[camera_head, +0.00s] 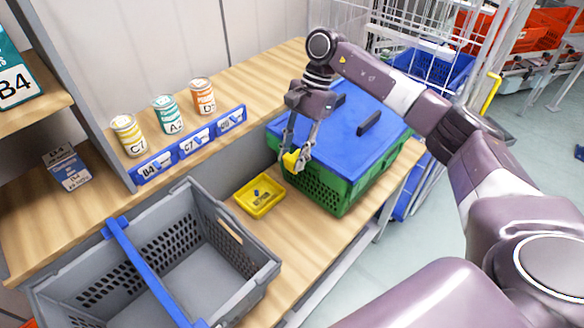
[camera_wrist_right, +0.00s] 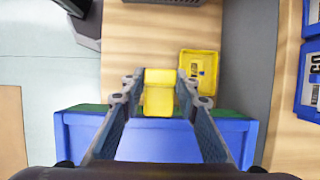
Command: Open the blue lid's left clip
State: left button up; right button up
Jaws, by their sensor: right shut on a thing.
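A green crate (camera_head: 345,189) with perforated walls stands on the wooden bench, closed by a blue lid (camera_head: 346,140). The yellow left clip (camera_head: 292,161) sits at the lid's near left edge. My right gripper (camera_head: 297,157) reaches down over this edge, its two fingers closed around the clip. In the right wrist view, the clip (camera_wrist_right: 159,93) lies between the fingertips, with the blue lid (camera_wrist_right: 158,147) below it. The fingers partly hide the clip in the head view. My left gripper is out of view.
A small yellow tray (camera_head: 261,197) lies on the bench beside the crate. A grey basket (camera_head: 208,193) with a blue handle (camera_head: 143,265) stands at the front left. Several cans, including an orange one (camera_head: 203,96), stand on the shelf behind blue label holders (camera_head: 191,144).

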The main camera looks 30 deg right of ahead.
jog(key=y+b, duration=0.2)
jog(key=d+g+y+b, duration=0.1)
jog(key=b, duration=0.1)
jog(key=shift+w+r, duration=0.25)
jog(key=shift+d+r+g+y+b, duration=0.25)
jog(key=shift+y+b, duration=0.2)
jog(key=shift+y, duration=0.25)
jog(key=shift+d+r+g+y+b, duration=0.1)
jog(key=shift+r+g+y+b, duration=0.25)
jog(key=shift+y, duration=0.35)
jog(key=shift+f, duration=0.1)
jog(key=o, duration=1.1)
jog(key=shift+o, duration=0.2)
jog(key=shift+w+r, duration=0.1)
jog(key=shift+r, duration=0.15)
notch_tip(320, 180, up, 10)
jog(key=shift+f, duration=0.25)
